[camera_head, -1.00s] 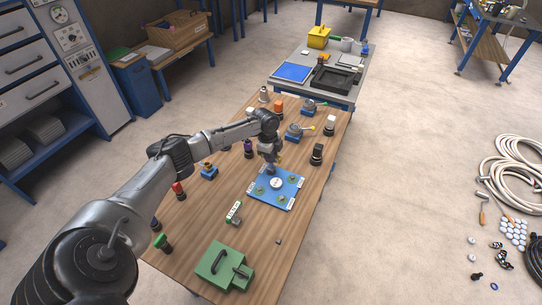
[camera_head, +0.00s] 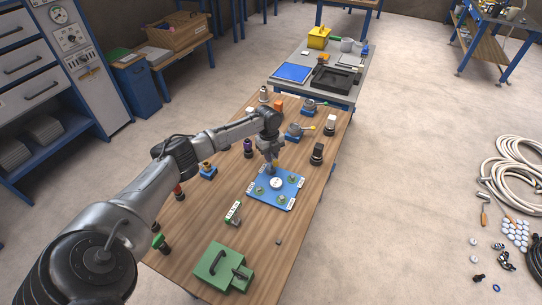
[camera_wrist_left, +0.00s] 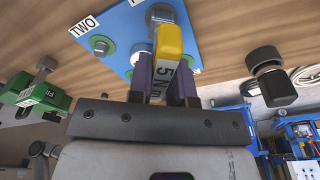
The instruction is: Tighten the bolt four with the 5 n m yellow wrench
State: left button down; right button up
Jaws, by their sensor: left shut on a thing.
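My left gripper (camera_head: 271,163) is above the far edge of the blue plate (camera_head: 262,201) on the wooden table. In the left wrist view its fingers (camera_wrist_left: 166,85) are shut on the yellow wrench (camera_wrist_left: 170,45), marked 5 Nm. The plate (camera_wrist_left: 122,28) carries several bolts and white labels. The label TWO (camera_wrist_left: 82,29) stands beside one bolt (camera_wrist_left: 100,45). The wrench head is over the plate; the bolt under it is hidden, and contact cannot be told. My right gripper is not in view.
A green box with handles (camera_head: 221,266) stands on the near part of the wooden table (camera_head: 196,235). Several coloured tools and small blue stands are around the plate. A black-topped item (camera_head: 317,152) stands to its right. The near right tabletop is mostly clear.

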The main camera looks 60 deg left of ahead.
pick_arm(q)
jog(key=shift+f+m, duration=0.3)
jog(key=shift+m, duration=0.9)
jog(key=c, duration=1.1)
grip_release()
jog(key=shift+r, duration=0.1)
jog(key=shift+o, duration=0.7)
jog(key=shift+r, duration=0.1)
grip_shut()
jog(key=shift+r, duration=0.1)
jog(key=shift+r, duration=0.15)
jog(key=shift+r+p, duration=2.75)
jog(key=shift+r, duration=0.05)
